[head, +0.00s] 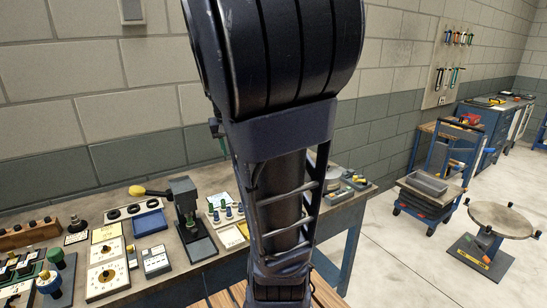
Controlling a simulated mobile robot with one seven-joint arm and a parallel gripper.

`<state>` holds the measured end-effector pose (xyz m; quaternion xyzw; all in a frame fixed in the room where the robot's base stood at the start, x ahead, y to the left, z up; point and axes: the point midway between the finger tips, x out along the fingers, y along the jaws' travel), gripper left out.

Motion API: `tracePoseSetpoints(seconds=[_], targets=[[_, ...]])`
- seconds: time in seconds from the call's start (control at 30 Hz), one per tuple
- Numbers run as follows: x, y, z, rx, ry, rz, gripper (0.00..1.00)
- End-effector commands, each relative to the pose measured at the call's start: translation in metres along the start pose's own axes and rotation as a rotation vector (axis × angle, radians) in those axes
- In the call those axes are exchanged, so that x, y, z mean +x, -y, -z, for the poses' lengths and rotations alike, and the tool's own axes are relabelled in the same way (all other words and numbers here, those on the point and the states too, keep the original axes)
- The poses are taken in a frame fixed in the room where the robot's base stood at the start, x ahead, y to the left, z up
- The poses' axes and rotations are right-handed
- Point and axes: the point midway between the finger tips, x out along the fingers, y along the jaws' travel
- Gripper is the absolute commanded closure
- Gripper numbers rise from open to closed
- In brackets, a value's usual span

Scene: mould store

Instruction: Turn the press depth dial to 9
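Two pale panels lie on the workbench at the left, one behind the other. The rear panel (106,249) and the front panel (107,277) each carry a round dial with a dark knob. I cannot read their labels or numbers, so I cannot tell which is the press depth dial. My dark arm crosses the middle of the view and hides part of the bench. My gripper is not in view.
The workbench (168,268) is crowded with a blue tray (149,222), a grey button box (156,261) and green knobs (55,256) at far left. A blue cart (434,180) and a round stand (503,219) are on the floor at right, with open floor before them.

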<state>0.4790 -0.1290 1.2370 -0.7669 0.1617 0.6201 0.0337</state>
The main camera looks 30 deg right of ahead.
Motion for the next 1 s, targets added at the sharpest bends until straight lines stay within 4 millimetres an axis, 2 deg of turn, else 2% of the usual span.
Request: tracePoseSetpoints(seconds=[0.2, 0.57, 1.0], targets=[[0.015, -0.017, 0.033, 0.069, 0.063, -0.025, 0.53], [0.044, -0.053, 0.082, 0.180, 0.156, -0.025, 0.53], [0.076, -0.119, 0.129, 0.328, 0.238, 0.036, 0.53]])
